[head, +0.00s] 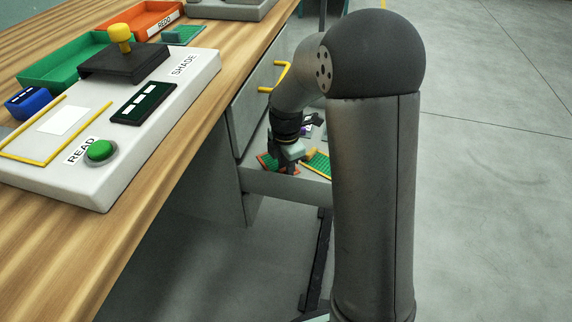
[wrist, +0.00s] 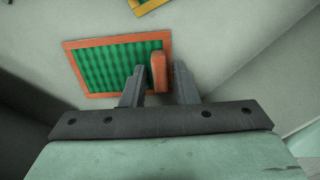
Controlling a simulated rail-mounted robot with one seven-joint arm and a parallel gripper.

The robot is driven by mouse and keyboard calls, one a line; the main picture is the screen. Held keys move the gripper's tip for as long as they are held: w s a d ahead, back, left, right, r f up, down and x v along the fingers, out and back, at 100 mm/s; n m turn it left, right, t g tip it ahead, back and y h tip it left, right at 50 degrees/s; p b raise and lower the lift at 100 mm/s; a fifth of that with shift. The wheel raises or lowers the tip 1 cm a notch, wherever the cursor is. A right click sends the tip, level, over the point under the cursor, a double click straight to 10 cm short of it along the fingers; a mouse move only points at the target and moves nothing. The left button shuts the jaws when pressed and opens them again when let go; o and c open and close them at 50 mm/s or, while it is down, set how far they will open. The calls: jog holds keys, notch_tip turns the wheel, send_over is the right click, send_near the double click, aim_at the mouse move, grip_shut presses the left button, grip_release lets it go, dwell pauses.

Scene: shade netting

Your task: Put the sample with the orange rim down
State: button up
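The sample with the orange rim (wrist: 108,66) is a green ribbed net panel with an orange upright tab (wrist: 158,72) at its right side. It appears to lie in the open grey drawer; in the head view it shows (head: 265,161) partly hidden behind my gripper (head: 287,163). In the wrist view my gripper (wrist: 159,82) has a finger on each side of the tab. Narrow gaps show between the tab and both fingers, so the gripper looks open around it.
A yellow-rimmed sample (head: 318,162) lies close by in the drawer (head: 285,186).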

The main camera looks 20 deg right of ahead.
jog(key=shift+o, duration=0.2)
jog(key=shift+r, duration=0.15)
notch_tip(320, 180, up, 12)
jog(key=f+p, duration=0.1)
jog(key=p, duration=0.3)
jog(key=s+m, duration=2.1)
jog(key=s, duration=0.3)
jog(key=shift+s+a+f+g, duration=0.15)
jog(key=shift+a+f+g, duration=0.15)
jog(key=shift+a+f, duration=0.15)
jog(key=shift+o, duration=0.4)
